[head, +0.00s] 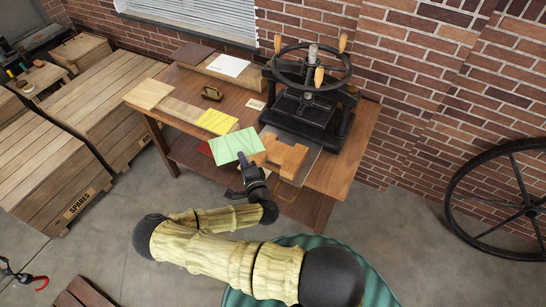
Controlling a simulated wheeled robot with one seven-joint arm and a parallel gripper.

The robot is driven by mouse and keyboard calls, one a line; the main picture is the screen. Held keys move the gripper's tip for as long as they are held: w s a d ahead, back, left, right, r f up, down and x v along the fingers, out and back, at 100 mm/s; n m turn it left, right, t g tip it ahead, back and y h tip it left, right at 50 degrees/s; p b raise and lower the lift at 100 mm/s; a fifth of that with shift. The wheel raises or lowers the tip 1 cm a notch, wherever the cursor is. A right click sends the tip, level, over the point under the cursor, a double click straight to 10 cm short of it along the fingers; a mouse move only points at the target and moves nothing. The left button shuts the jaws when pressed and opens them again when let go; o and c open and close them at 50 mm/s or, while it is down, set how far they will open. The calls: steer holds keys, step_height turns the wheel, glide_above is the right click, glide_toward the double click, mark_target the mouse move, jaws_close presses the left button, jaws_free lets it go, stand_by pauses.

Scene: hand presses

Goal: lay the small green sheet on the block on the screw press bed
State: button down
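The small green sheet (232,147) is at the front edge of the wooden table, pale and striped. My gripper (244,165) is at its lower edge and appears shut on it, holding it out flat with a slight tilt. The black screw press (308,110) stands on the right of the table, with a handwheel on top. Its grey bed plate (309,157) extends toward the front. An orange-brown wooden block (288,155) sits on the front of the bed, just right of the sheet. The sheet's right corner overlaps the block in view; I cannot tell whether they touch.
A white sheet (228,66) lies on a board at the back. A brass object (211,93) and wooden crates (62,178) are to the left.

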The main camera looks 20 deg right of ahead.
steer(key=shift+w+d+f+m+g+h+b, duration=0.7)
steer(key=shift+d+f+m+g+h+b, duration=0.45)
steer(key=shift+d+f+m+h+b, duration=0.8)
steer(key=shift+w+d+f+m+g+h+b, duration=0.65)
steer(key=shift+d+f+m+g+h+b, duration=0.75)
steer(key=shift+d+h+b, duration=1.15)
steer(key=shift+w+d+f+m+g+h+b, duration=0.85)
steer(key=shift+d+f+m+h+b, duration=0.9)
steer(key=shift+h, duration=0.85)
steer(key=shift+s+a+r+b, duration=0.1)
steer(key=shift+s+r+b, duration=0.05)
steer(key=shift+r+b, duration=0.15)
step_height(320, 180, down, 3)
steer(key=b, duration=0.3)
steer(key=shift+f, duration=0.15)
steer(key=shift+f, duration=0.1)
steer(key=c, duration=1.4)
jaws_free()
steer(key=shift+s+a+p, duration=0.1)
steer(key=shift+a+p, duration=0.1)
steer(key=shift+p, duration=0.1)
